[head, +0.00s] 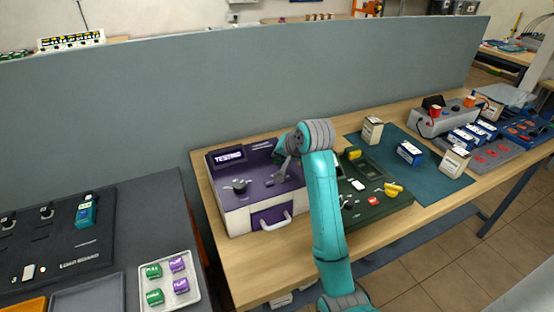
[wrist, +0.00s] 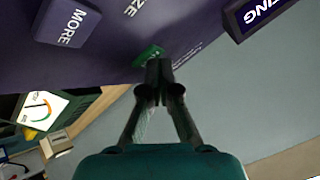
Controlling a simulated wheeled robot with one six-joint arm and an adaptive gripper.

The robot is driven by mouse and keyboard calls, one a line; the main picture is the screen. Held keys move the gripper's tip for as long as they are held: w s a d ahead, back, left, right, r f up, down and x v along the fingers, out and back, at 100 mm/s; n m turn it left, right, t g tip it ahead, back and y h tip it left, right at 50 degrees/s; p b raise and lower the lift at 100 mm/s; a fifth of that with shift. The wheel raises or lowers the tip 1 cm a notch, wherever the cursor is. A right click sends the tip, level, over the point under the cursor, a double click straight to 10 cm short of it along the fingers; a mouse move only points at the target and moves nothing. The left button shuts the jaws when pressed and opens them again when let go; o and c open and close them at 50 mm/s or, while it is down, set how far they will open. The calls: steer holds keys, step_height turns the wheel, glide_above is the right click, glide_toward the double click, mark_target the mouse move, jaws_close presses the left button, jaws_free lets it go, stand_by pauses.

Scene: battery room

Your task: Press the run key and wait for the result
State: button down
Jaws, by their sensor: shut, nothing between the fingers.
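The purple tester (head: 258,190) stands on the wooden table, and its display (head: 228,156) reads "TESTING". A key marked "MORE" (wrist: 68,22) and the display's end, "NG" (wrist: 262,12), also show there.
Boxes stand on a teal mat (head: 440,183) further right. A white tray (head: 190,258) of green and purple blocks is at lower left. A grey partition (head: 120,110) runs behind.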

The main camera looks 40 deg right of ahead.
mark_target(279, 161)
steer(key=shift+r, duration=0.75)
steer(key=shift+r, duration=2.5)
